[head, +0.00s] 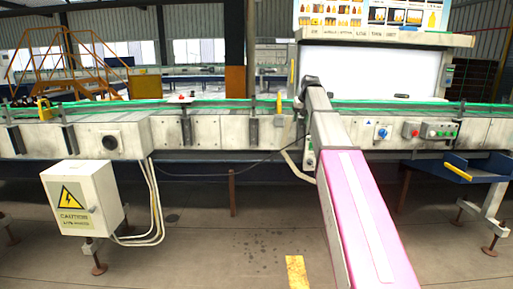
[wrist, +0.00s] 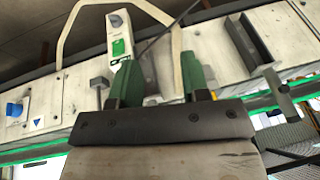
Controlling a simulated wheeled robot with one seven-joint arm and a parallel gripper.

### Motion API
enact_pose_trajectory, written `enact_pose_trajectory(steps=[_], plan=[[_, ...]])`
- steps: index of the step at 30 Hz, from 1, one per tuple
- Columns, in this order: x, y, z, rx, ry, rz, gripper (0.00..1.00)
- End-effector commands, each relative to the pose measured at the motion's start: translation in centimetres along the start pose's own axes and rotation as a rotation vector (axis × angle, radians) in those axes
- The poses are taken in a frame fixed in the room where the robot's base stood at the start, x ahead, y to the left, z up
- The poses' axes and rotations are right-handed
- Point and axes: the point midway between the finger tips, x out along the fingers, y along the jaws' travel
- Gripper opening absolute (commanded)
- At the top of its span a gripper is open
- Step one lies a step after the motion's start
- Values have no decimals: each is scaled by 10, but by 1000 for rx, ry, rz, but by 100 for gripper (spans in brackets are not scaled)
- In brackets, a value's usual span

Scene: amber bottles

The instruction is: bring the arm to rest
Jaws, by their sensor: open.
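My gripper shows in the wrist view (wrist: 158,80), with its two green fingers apart and nothing between them. Behind the fingers are the pale side of the conveyor and a small white box with a green label (wrist: 118,38). In the head view my arm reaches forward from the lower right to the conveyor (head: 220,130). My gripper itself is hidden behind the arm's far end there. I see no amber bottle on the belt near the arm.
A white electrical box with a yellow caution sign (head: 85,195) stands at the left, in front of the conveyor. A panel with red and green buttons (head: 428,131) is right of the arm. A blue bracket (head: 458,172) juts out at the right. The floor (head: 225,225) left of the arm is mostly clear.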

Motion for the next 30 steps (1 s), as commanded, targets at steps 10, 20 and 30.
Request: enact_pose_trajectory(steps=[10, 20, 30], plan=[[138, 22, 123, 4, -84, 44, 42], [233, 39, 246, -4, -161, 84, 42], [296, 55, 382, -23, -241, 127, 42]])
